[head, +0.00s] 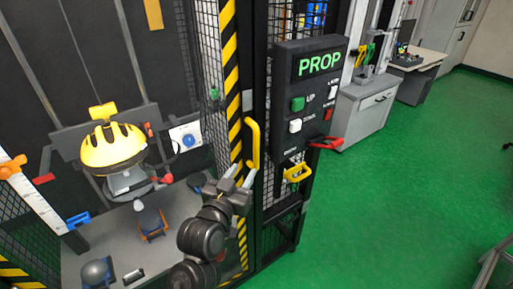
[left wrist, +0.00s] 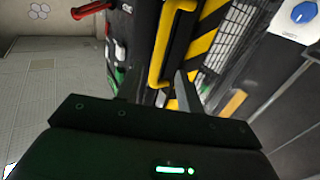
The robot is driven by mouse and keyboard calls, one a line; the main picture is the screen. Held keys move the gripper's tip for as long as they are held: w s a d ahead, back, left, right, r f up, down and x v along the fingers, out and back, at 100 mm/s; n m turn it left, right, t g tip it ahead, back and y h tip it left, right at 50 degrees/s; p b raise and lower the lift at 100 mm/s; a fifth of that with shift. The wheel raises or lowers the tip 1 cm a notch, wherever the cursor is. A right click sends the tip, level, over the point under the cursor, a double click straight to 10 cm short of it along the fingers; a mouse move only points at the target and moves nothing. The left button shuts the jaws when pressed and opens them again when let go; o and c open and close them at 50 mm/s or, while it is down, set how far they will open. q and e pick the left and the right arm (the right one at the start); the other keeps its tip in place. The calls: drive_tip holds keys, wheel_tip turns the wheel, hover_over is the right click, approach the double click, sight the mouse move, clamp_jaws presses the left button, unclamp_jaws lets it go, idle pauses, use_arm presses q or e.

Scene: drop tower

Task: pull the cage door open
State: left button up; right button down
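The cage door (head: 212,60) has black mesh and a yellow-and-black striped edge. A yellow upright handle (head: 254,146) is beside that edge; it also shows in the left wrist view (left wrist: 163,50). I cannot tell whether the door stands slightly ajar. My left gripper (head: 242,178) is just below and in front of the handle's lower end. Contact cannot be made out. My right gripper is not in view.
A black control box marked PROP (head: 321,66) hangs right of the handle, with a red handle (head: 326,143) and a yellow one (head: 297,173) below. Inside the cage is a yellow helmet-shaped thing (head: 112,147). Green floor (head: 400,200) lies clear at right.

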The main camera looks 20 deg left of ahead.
sight(255, 151)
use_arm(q)
drive_tip(key=w, duration=0.3)
drive_tip(key=w+p, duration=0.1)
drive_tip(key=w, duration=0.2)
drive_tip(key=w+d, duration=0.1)
drive_tip(key=w, duration=0.2)
drive_tip(key=shift+w+r+p, duration=0.15)
drive_tip(key=shift+r+p, duration=0.05)
drive_tip(key=shift+p, duration=0.2)
drive_tip(key=shift+w+f, duration=0.1)
drive_tip(key=shift+w, duration=0.65)
clamp_jaws()
